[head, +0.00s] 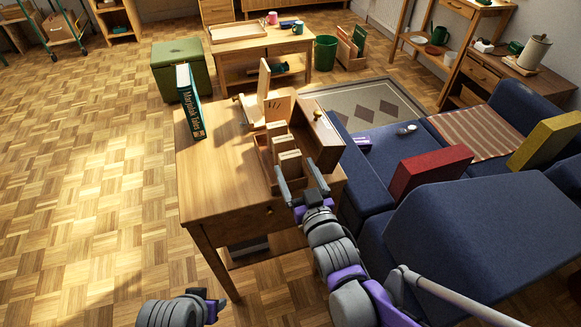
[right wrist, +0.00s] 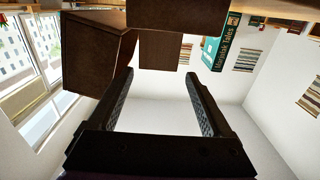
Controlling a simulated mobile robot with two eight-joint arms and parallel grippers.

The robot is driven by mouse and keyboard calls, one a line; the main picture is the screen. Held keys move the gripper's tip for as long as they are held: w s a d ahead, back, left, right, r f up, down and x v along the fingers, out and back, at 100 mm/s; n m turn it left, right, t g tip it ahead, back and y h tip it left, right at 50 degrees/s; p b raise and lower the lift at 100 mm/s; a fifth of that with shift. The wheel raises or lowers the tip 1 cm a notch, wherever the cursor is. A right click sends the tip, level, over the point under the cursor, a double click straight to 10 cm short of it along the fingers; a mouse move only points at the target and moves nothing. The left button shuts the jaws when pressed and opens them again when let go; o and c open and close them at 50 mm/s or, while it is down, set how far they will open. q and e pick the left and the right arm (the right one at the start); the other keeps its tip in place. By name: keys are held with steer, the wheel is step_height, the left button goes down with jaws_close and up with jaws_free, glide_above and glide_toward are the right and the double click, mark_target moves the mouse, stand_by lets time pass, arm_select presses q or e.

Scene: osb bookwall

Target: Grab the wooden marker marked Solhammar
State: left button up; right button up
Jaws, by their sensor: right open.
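An open wooden box (head: 268,172) on the wooden table holds several upright light wooden pieces, among them a front one (head: 289,163) and a rear one (head: 277,130). I cannot read any lettering on them, so I cannot tell which is marked Solhammar. My right gripper (head: 300,180) is open and empty, at the near end of the box and close to the front piece. In the right wrist view its two fingers (right wrist: 160,80) stand apart, with dark brown wooden blocks (right wrist: 160,48) above and between them. Part of my left arm shows at the bottom left.
A green book (head: 190,103) stands on the table (head: 212,178). A light wooden stand (head: 263,85) and a board with a round knob (head: 322,135) are by the box. A blue sofa (head: 465,225) with cushions is at right.

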mark_target(292, 158)
steer(key=b+x, duration=0.1)
steer(key=x, duration=0.4)
steer(key=shift+w, duration=0.35)
steer(key=c, duration=1.2)
